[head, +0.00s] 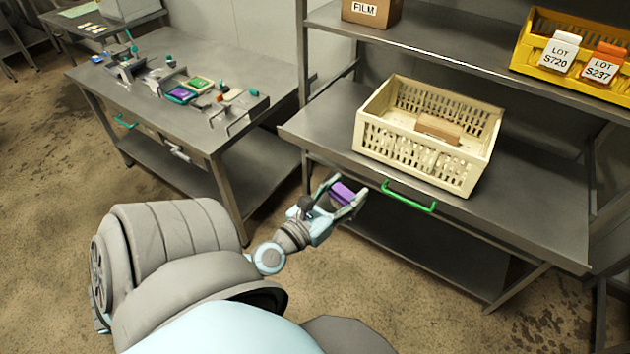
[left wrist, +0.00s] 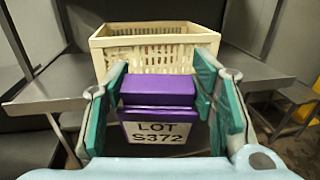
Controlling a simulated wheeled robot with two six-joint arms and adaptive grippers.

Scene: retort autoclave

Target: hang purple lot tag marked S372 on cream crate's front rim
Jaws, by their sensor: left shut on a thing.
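My left gripper (head: 342,199) is shut on the purple lot tag (head: 343,193), in front of the shelf's edge and to the lower left of the cream crate (head: 415,156). In the left wrist view the purple tag (left wrist: 158,92) sits between the finger pads, its white face marked LOT S372 hanging below the purple top. The crate (left wrist: 150,46) is beyond the tag there, apart from it, with its front rim facing me. The crate stands on the lower shelf and holds a brown box (head: 438,128) and pale items. My right gripper is not in view.
A green handle (head: 409,196) sticks out from the shelf edge below the crate. A yellow crate (head: 568,75) with tags S720 and S237 stands on the upper shelf beside a FILM box (head: 371,12). A cluttered steel table (head: 165,120) is at left.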

